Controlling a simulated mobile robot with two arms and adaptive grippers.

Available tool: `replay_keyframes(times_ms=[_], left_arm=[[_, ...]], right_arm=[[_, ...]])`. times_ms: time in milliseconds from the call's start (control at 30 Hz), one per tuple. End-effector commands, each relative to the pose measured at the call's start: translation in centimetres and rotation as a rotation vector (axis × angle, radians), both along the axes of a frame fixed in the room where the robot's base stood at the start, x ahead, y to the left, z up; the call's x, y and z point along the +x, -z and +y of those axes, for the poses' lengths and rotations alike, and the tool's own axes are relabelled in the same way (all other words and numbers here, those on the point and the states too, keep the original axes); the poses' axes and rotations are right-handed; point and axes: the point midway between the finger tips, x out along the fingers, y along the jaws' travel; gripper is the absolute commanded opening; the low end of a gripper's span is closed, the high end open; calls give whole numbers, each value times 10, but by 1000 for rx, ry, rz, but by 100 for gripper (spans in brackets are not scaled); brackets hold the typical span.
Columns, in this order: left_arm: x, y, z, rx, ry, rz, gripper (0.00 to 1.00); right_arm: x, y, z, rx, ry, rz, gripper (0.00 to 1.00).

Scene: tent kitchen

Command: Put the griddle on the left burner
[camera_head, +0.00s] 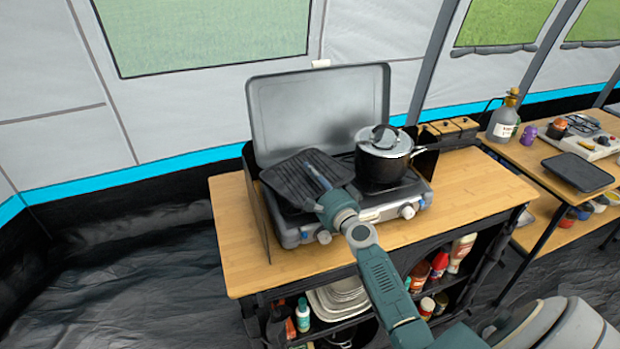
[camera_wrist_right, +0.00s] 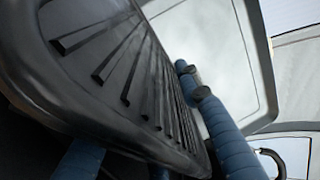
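The black ridged griddle (camera_head: 302,177) is over the left side of the camp stove (camera_head: 290,236), covering the left burner from view. It looks tilted; whether it touches the stove is unclear. My right gripper (camera_head: 318,178) is at its right near side. In the right wrist view, the griddle (camera_wrist_right: 115,75) fills the left half, with one blue finger (camera_wrist_right: 228,135) across its ridged side and blue finger parts below its edge. The gripper appears shut on the griddle; the contact is partly hidden. My left gripper is not in view.
A lidded pot (camera_head: 384,160) stands on the right burner, close to the griddle. The raised stove lid (camera_head: 310,105) is behind. The wooden counter (camera_head: 235,235) is bare left of the stove. A side table (camera_head: 525,152) at right holds a bottle (camera_head: 503,122) and a dark flat pan (camera_head: 577,172).

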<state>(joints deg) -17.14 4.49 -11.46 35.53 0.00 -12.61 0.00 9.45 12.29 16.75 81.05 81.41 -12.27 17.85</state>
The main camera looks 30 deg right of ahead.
Motion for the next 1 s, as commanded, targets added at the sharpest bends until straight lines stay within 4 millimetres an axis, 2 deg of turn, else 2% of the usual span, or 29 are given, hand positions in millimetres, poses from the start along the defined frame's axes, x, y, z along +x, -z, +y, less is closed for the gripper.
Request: replay_keyframes(times_ms=[300, 467, 700, 800, 1000], left_arm=[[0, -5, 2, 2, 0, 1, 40], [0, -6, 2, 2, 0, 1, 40], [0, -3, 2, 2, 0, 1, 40], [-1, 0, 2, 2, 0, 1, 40], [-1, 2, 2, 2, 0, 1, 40]], right_arm=[[-2, -3, 0, 0, 0, 1, 33], [-30, -2, 4, 0, 0, 2, 33], [-82, 0, 9, -1, 0, 2, 33], [-99, 0, 12, 0, 0, 1, 33], [-117, -2, 13, 0, 0, 0, 33]])
